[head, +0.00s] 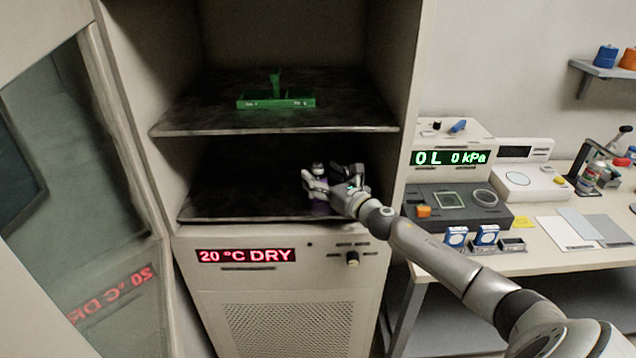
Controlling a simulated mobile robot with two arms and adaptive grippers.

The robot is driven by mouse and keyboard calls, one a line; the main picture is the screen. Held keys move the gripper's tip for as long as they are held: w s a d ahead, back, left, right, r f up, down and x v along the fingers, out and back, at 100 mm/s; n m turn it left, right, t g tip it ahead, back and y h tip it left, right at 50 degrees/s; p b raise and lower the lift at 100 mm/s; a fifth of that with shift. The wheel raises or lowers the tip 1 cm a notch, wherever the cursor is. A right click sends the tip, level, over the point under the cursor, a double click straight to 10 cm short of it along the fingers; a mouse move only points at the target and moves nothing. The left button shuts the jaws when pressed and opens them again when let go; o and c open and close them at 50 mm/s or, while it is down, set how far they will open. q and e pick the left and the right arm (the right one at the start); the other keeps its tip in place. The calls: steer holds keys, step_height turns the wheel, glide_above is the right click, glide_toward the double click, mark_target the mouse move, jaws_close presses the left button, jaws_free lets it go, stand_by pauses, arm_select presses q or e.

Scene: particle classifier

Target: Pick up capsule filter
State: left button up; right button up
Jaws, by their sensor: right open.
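A small purple item with a pale cap (320,184), likely the capsule filter, stands on the lower shelf (235,206) of the open cabinet, near its front right. My right gripper (322,178) reaches into the cabinet from the right at the item's height. Its fingers are open and spread around or just in front of the item. The fingers and palm hide much of it, and I cannot tell whether they touch it. My left gripper is not in view.
A green tray (276,102) sits on the upper shelf (190,120), above the gripper. The cabinet door (90,200) stands open at left. The bench at right holds a dark device (455,222), a 0 kPa display (450,157) and two blue-framed items (457,237).

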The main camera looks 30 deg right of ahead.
steer(key=shift+w+a, duration=0.1)
steer(key=shift+w, duration=1)
steer(key=shift+c, duration=0.4)
steer(key=c, duration=1.2)
steer(key=shift+c, duration=0.7)
steer(key=shift+r, duration=0.1)
